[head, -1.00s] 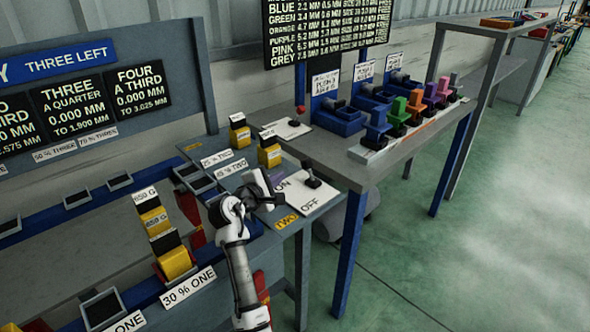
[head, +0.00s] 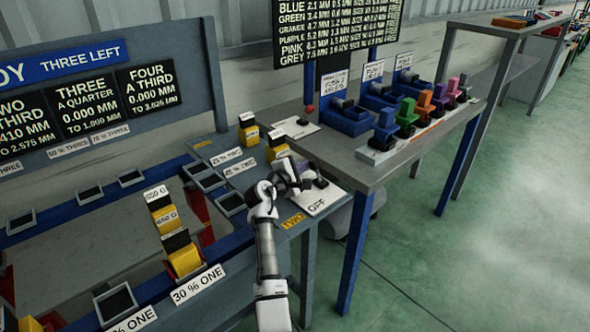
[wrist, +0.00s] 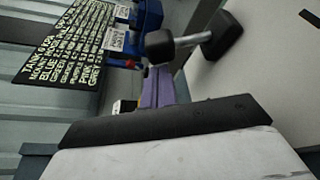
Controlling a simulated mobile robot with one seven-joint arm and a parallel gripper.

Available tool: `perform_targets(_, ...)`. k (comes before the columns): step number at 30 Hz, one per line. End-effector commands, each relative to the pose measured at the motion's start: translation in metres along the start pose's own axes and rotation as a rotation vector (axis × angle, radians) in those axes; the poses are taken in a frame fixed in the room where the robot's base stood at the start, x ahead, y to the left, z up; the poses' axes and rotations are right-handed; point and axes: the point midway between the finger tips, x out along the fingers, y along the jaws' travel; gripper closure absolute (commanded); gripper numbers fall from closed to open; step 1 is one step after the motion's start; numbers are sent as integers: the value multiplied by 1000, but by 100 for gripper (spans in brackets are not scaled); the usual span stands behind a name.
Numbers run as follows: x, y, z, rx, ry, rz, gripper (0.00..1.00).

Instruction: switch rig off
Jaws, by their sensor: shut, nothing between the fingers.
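The rig switch is a white plate (head: 328,200) with a short lever on the near corner of the grey bench. OFF shows on the plate's near part; my gripper hides the ON label. The lever (head: 321,182) is partly hidden behind my gripper (head: 302,181), so its lean is hard to tell there. In the wrist view the lever (wrist: 190,41) shows a black knob, grey stem and black base on the white plate (wrist: 272,65). My gripper (wrist: 165,122) is shut and empty, just left of the lever in the head view. I cannot tell whether they touch.
A second plate with a red-knobbed lever (head: 307,112) lies farther back. Yellow weights (head: 248,135) stand near the switch. A side table (head: 360,175) with coloured blocks (head: 407,113) is close on the right. Green floor is open beyond it.

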Motion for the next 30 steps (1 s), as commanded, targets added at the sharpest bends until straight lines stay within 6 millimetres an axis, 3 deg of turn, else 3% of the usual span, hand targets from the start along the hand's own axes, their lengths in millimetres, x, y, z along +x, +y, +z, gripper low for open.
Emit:
perform_targets(6,9,0,0,1,1,0,100)
perform_targets(19,8,0,0,13,1,5,100)
perform_targets(30,5,1,13,134,-1,46,100)
